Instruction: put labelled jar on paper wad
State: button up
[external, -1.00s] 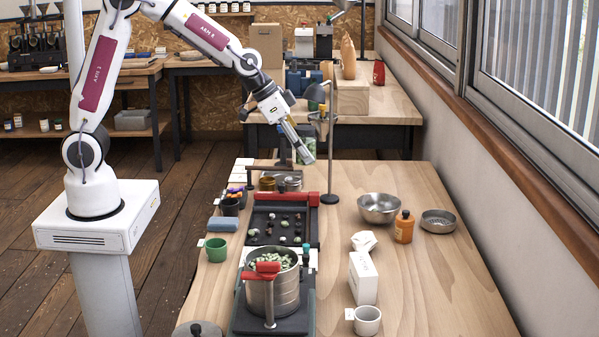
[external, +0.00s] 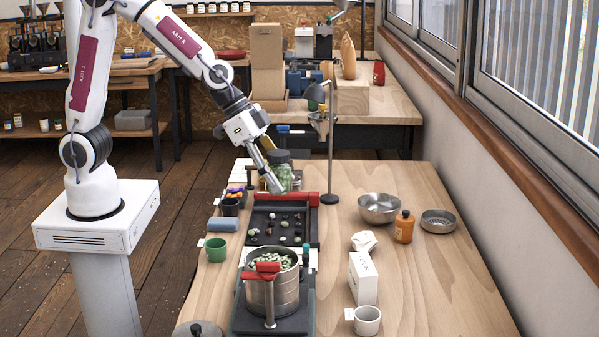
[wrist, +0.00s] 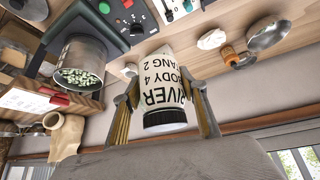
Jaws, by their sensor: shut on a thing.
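The labelled jar (wrist: 163,82) has a white label with black text and a black lid, and it is gripped between the two fingers of my gripper (wrist: 164,100) in the wrist view. In the external view the jar (external: 281,172) shows green contents and a dark lid, partly behind my gripper (external: 270,180), above the far end of the dark tray. The paper wad (external: 364,241) is a white crumpled lump on the table, right of the tray and apart from the jar. It also shows in the wrist view (wrist: 212,39).
An orange bottle (external: 404,228), a metal bowl (external: 379,208) and a white box (external: 362,279) stand close around the wad. A lamp (external: 332,150) rises right of my gripper. A pot of beans (external: 273,287) and the bean tray (external: 258,218) lie nearer.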

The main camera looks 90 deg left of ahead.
dwell(0.3)
jog(key=shift+a+f, duration=0.45)
jog(key=shift+f, duration=0.35)
jog(key=w+a+f+n, duration=0.1)
jog(key=w+a+f, duration=0.1)
jog(key=w, duration=0.5)
jog(key=w+a+f+n+y, duration=0.1)
jog(key=w+a+f, duration=0.2)
jog(key=w+a, duration=0.2)
jog(key=w+a+f+n+y, duration=0.1)
jog(key=w+a, duration=0.3)
jog(key=w, duration=0.5)
jog(key=shift+w+a+f, duration=0.25)
jog(key=shift+w+f, duration=0.15)
jog(key=shift+f, duration=0.25)
jog(key=shift+f, duration=0.1)
send_over(364, 238)
jog(key=shift+f, duration=3.05)
